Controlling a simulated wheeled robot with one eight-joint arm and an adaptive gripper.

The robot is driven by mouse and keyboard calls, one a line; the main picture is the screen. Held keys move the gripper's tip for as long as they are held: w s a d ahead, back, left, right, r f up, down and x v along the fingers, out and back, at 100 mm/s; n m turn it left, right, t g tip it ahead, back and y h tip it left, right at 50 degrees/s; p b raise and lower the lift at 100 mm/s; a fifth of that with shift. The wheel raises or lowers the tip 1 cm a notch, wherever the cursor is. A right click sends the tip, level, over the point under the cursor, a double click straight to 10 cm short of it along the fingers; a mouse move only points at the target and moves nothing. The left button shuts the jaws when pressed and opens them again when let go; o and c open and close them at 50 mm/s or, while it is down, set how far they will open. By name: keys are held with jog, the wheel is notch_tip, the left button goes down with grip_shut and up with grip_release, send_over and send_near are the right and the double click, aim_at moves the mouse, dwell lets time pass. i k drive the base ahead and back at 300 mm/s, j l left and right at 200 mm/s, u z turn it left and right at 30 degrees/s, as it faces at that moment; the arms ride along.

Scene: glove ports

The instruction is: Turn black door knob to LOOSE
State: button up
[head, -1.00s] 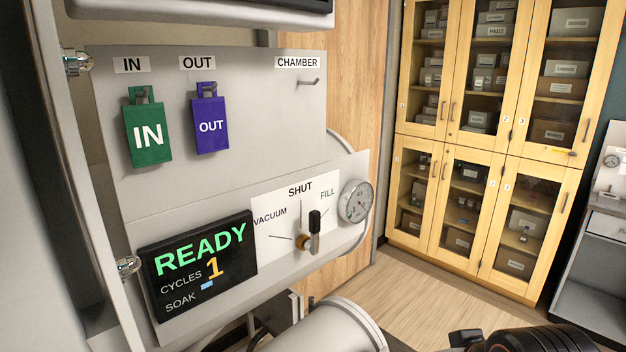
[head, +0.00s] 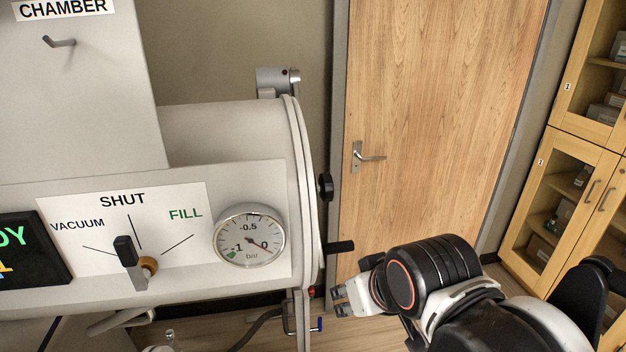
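A black door knob (head: 325,187) sticks out at the right rim of the round chamber door (head: 303,200), which is seen nearly edge-on. No LOOSE marking can be read from here. A black bar handle (head: 341,246) juts right from the door, lower down. My gripper (head: 339,302) is below and slightly right of the knob, apart from it, with its small grey fingers pointing left. It appears empty, but its finger gap is too small to judge.
A gauge (head: 249,240) and a black-tipped valve lever (head: 126,252) sit on the front panel. A wooden door (head: 430,120) and cabinets (head: 560,190) stand behind. A blue-ended clamp (head: 318,324) is low, left of my gripper.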

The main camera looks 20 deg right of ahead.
aim_at(326, 183)
jog(key=k+l+u, duration=0.2)
jog(key=l, duration=0.25)
jog(key=l+u, duration=0.2)
jog(key=l, duration=0.25)
jog(key=k+l+u, duration=0.2)
jog(key=l, duration=0.2)
jog(key=k+l+u, duration=0.2)
jog(key=l, duration=0.2)
jog(key=i+l+z, duration=0.35)
